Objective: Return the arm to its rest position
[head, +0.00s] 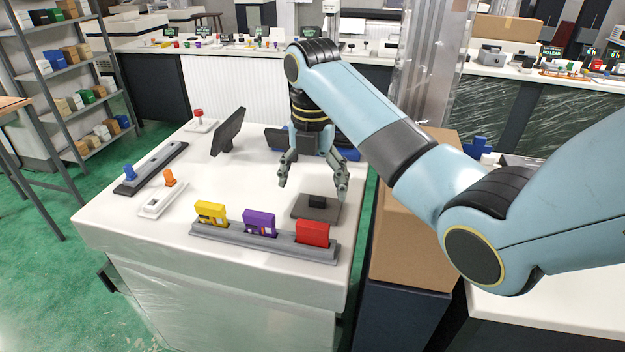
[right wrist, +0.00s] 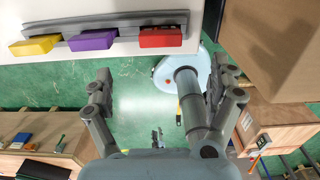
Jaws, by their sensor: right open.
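My right arm (head: 370,110) reaches in from the right side of the head view, out over the white table. Its gripper (head: 312,192) points down above the table, with its fingers spread and nothing between them. My left gripper does not show in the head view.
A grey rack (head: 262,241) holds yellow (head: 211,213), purple (head: 259,222) and red (head: 312,233) cases at the table's front. A dark tilted screen (head: 228,131) and small levers stand farther left. A cardboard box (head: 404,240) stands right of the table, beneath my arm.

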